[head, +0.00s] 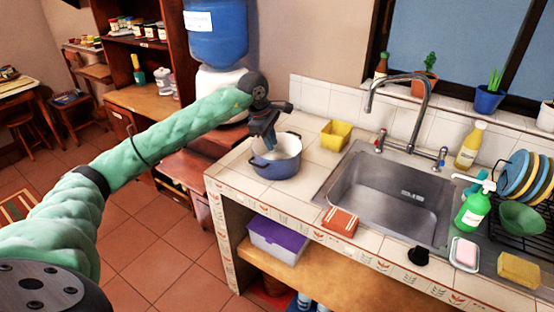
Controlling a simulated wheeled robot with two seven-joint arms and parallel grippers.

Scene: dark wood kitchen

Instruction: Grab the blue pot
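A blue cooking pot (274,171) with a pale inside stands upright on the tiled counter, left of the sink. My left arm reaches in from the left, and its gripper (264,143) points down at the pot's left rear rim. The fingertips overlap the pot's opening. I cannot tell whether the fingers touch the rim or are closed on it. My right gripper is not in view.
A yellow container (336,135) stands behind the pot to the right. A steel sink (385,190) and tall faucet (424,100) are farther right. A small blue plant pot (488,101) stands on the sill.

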